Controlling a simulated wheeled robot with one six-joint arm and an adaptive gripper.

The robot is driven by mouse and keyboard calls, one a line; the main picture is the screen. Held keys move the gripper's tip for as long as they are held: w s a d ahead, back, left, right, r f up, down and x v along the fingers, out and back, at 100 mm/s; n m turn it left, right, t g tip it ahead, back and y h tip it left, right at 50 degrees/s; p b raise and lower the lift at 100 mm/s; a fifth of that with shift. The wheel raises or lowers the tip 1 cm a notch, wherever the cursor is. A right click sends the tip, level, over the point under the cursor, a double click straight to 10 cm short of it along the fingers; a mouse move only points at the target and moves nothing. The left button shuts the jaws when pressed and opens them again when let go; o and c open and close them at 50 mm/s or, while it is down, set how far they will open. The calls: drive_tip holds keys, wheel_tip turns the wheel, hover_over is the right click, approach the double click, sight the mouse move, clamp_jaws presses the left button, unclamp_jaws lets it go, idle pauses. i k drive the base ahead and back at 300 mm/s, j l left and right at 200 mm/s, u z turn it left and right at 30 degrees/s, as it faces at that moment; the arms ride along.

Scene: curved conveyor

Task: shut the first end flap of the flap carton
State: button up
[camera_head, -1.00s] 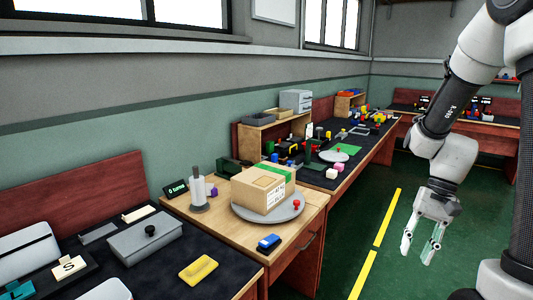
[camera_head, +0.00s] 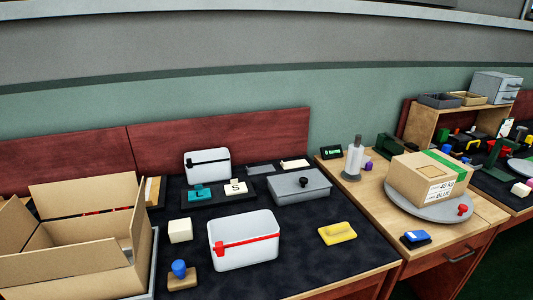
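The open flap carton (camera_head: 72,265) stands at the lower left on a grey tray or platform (camera_head: 152,262). It is brown cardboard with its top open and its flaps raised or leaning outward. Its left side is cut off by the picture edge. Which flap is the first end flap I cannot tell. A second, closed carton (camera_head: 412,181) with green tape and a label sits on a round grey turntable (camera_head: 412,211) at the right. My gripper is out of view now.
Between the cartons, the dark bench holds a white bin with a red band (camera_head: 243,240), a grey lidded box (camera_head: 299,187), a yellow block (camera_head: 337,233), a cream cube (camera_head: 180,231) and a blue-knobbed stamp (camera_head: 180,272). The dark front right bench area is clear.

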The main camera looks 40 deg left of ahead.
sight(135, 225)
drive_tip(key=u, duration=2.35)
drive_tip(key=i+l, duration=0.2)
drive_tip(key=i, duration=0.15)
